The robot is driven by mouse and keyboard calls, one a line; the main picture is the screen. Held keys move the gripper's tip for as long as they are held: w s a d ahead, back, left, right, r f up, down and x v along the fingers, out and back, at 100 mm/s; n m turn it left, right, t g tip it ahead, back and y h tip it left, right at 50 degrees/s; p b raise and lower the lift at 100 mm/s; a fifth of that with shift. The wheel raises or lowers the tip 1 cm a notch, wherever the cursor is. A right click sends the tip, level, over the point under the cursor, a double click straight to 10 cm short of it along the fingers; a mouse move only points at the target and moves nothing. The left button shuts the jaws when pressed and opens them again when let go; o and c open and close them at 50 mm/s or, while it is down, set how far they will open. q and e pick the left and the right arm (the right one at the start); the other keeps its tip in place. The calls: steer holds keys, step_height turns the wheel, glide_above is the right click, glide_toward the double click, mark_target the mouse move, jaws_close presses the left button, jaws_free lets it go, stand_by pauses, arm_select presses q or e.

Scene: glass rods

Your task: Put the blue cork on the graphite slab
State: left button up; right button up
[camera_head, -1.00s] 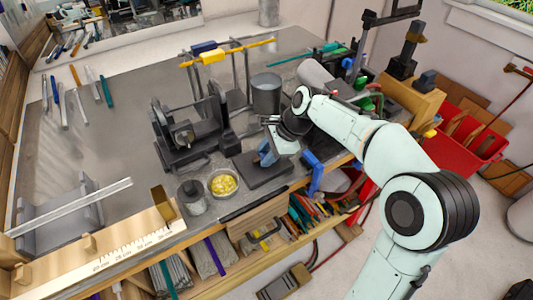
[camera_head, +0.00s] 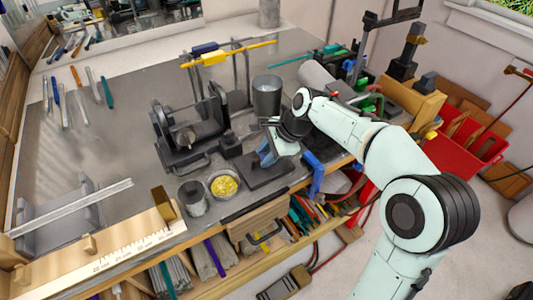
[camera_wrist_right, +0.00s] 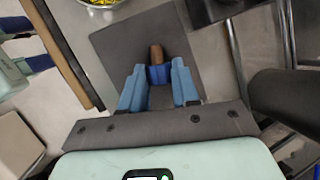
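The blue cork (camera_wrist_right: 159,74) has a blue end and a brown end. In the right wrist view it sits between the blue fingertips of my right gripper (camera_wrist_right: 159,76), which close in on both sides of its blue part. The brown end points away from the gripper, over the dark graphite slab (camera_wrist_right: 118,42). I cannot tell whether it touches the slab. In the head view my right gripper (camera_head: 267,152) points down at the slab (camera_head: 266,176) and hides the cork.
A bowl of yellow pieces (camera_head: 224,184) and a grey pot (camera_head: 193,199) stand left of the slab. A dark machine (camera_head: 185,135) stands behind them, and a metal cup (camera_head: 267,97) stands behind the gripper. The bench's left part has free room.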

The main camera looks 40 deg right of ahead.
arm_select(q)
steer(key=shift+w+r+p, duration=0.85)
steer(key=shift+w+r, duration=0.35)
arm_select(e)
steer(key=v, duration=1.2)
arm_select(q)
steer(key=shift+s+d, duration=0.1)
arm_select(e)
steer(key=shift+d+r, duration=0.1)
steer(key=shift+r, duration=0.05)
